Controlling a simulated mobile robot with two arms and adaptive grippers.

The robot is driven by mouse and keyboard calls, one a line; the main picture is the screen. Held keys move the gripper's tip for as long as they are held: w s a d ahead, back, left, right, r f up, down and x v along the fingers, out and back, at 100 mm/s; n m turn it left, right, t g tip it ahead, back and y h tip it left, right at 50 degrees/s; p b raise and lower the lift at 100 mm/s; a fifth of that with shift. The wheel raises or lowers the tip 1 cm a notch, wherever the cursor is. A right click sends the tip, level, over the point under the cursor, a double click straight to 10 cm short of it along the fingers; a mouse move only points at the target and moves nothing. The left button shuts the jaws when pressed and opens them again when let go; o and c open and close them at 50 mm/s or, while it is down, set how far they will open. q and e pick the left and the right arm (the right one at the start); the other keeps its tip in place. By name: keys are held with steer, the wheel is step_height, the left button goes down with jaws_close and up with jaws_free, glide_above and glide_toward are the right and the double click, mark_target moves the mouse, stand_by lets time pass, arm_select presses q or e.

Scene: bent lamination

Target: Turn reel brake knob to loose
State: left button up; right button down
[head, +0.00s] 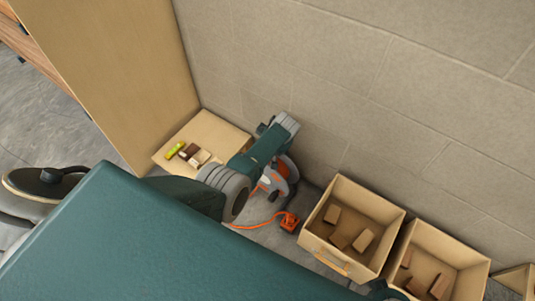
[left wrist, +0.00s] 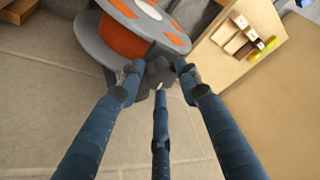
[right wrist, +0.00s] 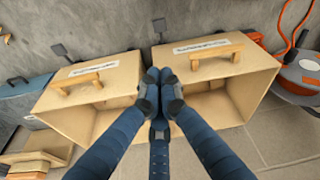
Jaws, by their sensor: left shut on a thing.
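The reel (left wrist: 135,32) has grey flanges and an orange drum, and shows at the top of the left wrist view. In the head view the reel (head: 283,172) stands by the wall, partly hidden behind my teal arm. My left gripper (left wrist: 158,78) has its blue fingers closed around a small dark grey knob (left wrist: 160,68) at the reel's edge. The fingers cover much of the knob, and its setting cannot be read. My right gripper (right wrist: 159,82) has its fingertips together, with nothing seen between them, in front of two bins.
Two open wooden bins (head: 345,265) with blocks inside stand right of the reel. An orange cable runs to an orange plug box (head: 289,222) on the floor. A wooden board (head: 222,137) with small blocks lies at the left by a tall panel (head: 115,70).

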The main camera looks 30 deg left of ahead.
arm_select(q)
steer(key=shift+w+a+r+n+y+b, duration=0.15)
steer(key=shift+w+a+n+y+b, duration=0.2)
steer(key=shift+n+b, duration=0.45)
steer(key=shift+s+n+g, duration=0.15)
steer(key=shift+n+g, duration=0.15)
arm_select(e)
steer(key=w+v, duration=0.1)
steer(key=v, duration=0.6)
steer(key=shift+w+r, duration=0.35)
steer(key=shift+w, duration=0.05)
arm_select(q)
steer(key=o, duration=1.1)
steer(key=shift+s, duration=0.1)
steer(key=shift+d, duration=0.15)
steer(key=shift+d+r, duration=0.25)
steer(key=shift+r, duration=0.1)
steer(key=v, duration=1.1)
steer(key=shift+s+a, duration=0.1)
steer(key=shift+a, duration=0.1)
